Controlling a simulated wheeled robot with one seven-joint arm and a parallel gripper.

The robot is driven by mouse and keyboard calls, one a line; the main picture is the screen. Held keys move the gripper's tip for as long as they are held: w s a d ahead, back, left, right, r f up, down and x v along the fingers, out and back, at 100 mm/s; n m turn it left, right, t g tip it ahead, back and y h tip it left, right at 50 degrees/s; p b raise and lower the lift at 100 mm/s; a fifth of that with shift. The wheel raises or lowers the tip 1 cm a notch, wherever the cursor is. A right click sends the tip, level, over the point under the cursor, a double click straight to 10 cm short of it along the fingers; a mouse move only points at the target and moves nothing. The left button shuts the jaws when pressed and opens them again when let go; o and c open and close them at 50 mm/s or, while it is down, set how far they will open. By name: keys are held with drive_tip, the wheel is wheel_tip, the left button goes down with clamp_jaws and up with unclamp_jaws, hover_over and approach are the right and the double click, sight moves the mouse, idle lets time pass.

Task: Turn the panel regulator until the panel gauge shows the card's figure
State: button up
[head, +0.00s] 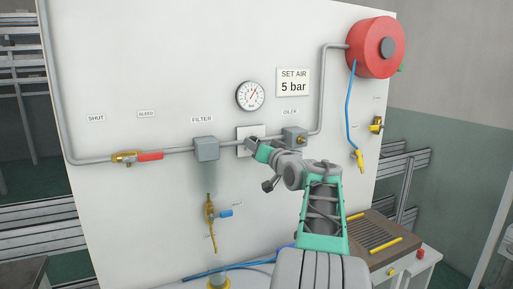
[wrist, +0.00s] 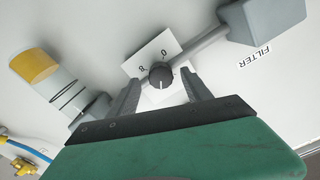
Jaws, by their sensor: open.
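The card (head: 293,83) on the white panel reads "SET AIR 5 bar". The round panel gauge (head: 250,95) hangs left of it; a reddish needle seems to point up and right, but its reading is too small to tell. The regulator's dark round knob (wrist: 160,74) with a pale pointer line sits before a white plate (wrist: 143,57) marked 8 and 0. In the head view the plate (head: 243,133) shows below the gauge, and my gripper hides the knob. My gripper (wrist: 161,88) is open, its fingers on either side of the knob; contact is not clear.
The filter block (head: 206,149) is left of the regulator, the oiler (head: 294,136) close on its right. A grey pipe joins them. A brass valve with red handle (head: 150,156) is farther left. A red hose reel (head: 375,47) is upper right, a workbench (head: 372,240) lower right.

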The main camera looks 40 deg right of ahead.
drive_tip(key=b+v, duration=0.1)
drive_tip(key=v, duration=0.4)
drive_tip(key=shift+s+a, duration=0.15)
drive_tip(key=shift+s, duration=0.2)
